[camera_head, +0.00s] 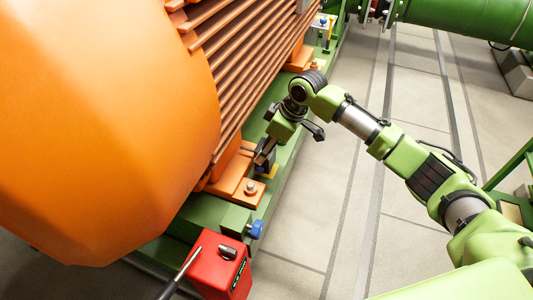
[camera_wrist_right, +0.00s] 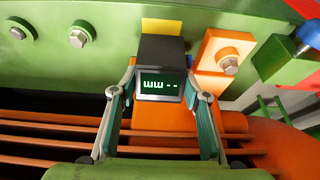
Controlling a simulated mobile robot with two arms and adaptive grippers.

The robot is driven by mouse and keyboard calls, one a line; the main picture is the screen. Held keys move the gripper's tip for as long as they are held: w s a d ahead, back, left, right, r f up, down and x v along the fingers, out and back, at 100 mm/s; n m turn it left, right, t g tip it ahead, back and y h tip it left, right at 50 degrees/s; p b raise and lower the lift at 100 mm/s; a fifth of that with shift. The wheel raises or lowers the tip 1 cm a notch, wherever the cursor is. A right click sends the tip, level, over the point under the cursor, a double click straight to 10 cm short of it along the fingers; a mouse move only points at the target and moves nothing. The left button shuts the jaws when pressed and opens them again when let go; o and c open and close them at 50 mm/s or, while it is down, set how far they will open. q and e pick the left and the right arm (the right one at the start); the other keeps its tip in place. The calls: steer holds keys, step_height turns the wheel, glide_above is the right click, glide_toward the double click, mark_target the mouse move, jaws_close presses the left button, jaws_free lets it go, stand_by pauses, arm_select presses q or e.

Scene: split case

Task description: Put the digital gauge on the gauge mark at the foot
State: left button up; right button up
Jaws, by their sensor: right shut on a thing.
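The digital gauge (camera_wrist_right: 160,52) is a dark grey box with a lit green display, seen upside down in the right wrist view. My right gripper (camera_wrist_right: 161,72) is shut on it, one finger on each side. In the head view the right gripper (camera_head: 266,148) is low beside the machine's orange foot (camera_head: 236,192), partly hidden by its own wrist. The yellow gauge mark (camera_wrist_right: 163,27) shows just beyond the gauge, which covers part of it. A bit of yellow also shows in the head view (camera_head: 272,172). I cannot tell whether the gauge touches the surface. My left gripper is out of view.
The large orange finned machine (camera_head: 130,110) fills the left. A bolt (camera_wrist_right: 229,65) stands on the orange foot beside the gauge. A green block with a blue knob (camera_head: 256,229) and a red box (camera_head: 218,270) are nearer. The floor to the right (camera_head: 318,200) is clear.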

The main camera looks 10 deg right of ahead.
steer(key=shift+d+f, duration=0.15)
steer(key=shift+f, duration=0.8)
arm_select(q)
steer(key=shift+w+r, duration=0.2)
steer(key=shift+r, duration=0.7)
arm_select(e)
steer(key=o, duration=1.3)
steer(key=shift+c, duration=0.2)
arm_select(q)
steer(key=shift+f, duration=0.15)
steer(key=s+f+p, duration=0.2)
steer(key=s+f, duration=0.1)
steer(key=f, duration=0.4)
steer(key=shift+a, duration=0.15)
arm_select(e)
steer(key=v, duration=1.2)
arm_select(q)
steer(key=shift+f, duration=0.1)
arm_select(e)
steer(key=shift+w+r, duration=0.1)
